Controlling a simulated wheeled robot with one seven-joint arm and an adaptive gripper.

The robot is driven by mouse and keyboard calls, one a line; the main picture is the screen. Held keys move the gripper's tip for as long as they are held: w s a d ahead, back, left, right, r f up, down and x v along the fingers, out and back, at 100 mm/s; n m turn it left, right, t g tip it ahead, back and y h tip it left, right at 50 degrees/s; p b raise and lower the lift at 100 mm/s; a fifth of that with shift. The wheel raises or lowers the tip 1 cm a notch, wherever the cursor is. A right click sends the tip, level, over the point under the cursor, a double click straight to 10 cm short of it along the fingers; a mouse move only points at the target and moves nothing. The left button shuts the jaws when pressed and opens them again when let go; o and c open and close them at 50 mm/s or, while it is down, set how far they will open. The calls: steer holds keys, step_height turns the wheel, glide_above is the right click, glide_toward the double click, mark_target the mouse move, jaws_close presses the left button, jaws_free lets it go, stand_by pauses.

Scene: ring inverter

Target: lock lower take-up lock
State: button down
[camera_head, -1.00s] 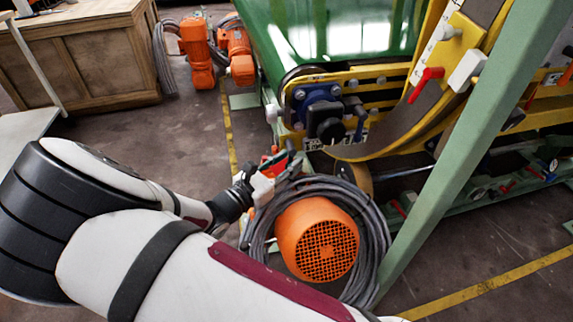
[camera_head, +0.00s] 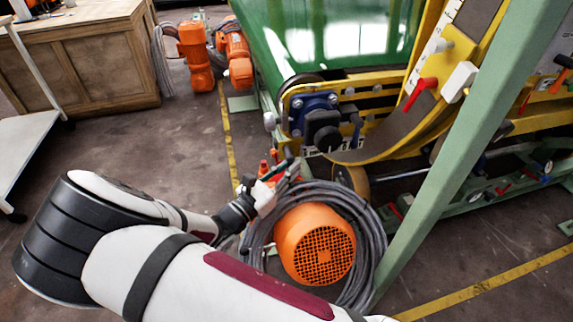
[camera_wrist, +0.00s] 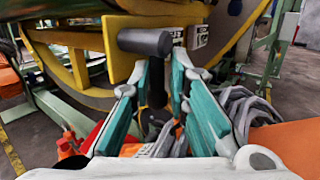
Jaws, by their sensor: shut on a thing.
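A blue take-up unit (camera_head: 313,103) with a black block-like part (camera_head: 323,128) sits at the lower end of the yellow frame. My gripper (camera_head: 288,165) is just below and left of it in the head view. In the wrist view, a black cylindrical handle (camera_wrist: 145,42) lies crosswise in front of a yellow plate. My gripper's teal fingers (camera_wrist: 163,68) are at this handle, with a dark stem between them. They are shut on the black handle; the exact contact is partly hidden. A red lever (camera_head: 422,86) is higher on the yellow curve.
An orange motor (camera_head: 314,244) ringed by grey cable (camera_head: 376,235) stands right beside my gripper. A green post (camera_head: 450,165) slants on the right. A wooden cabinet (camera_head: 90,62) stands at the back left. Open floor lies left of the yellow line.

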steer(key=shift+w+a, duration=0.15)
steer(key=shift+a, duration=0.15)
steer(key=c, duration=1.6)
jaws_free()
steer(key=shift+c, duration=0.2)
steer(key=v, duration=1.2)
steer(key=shift+d, duration=0.1)
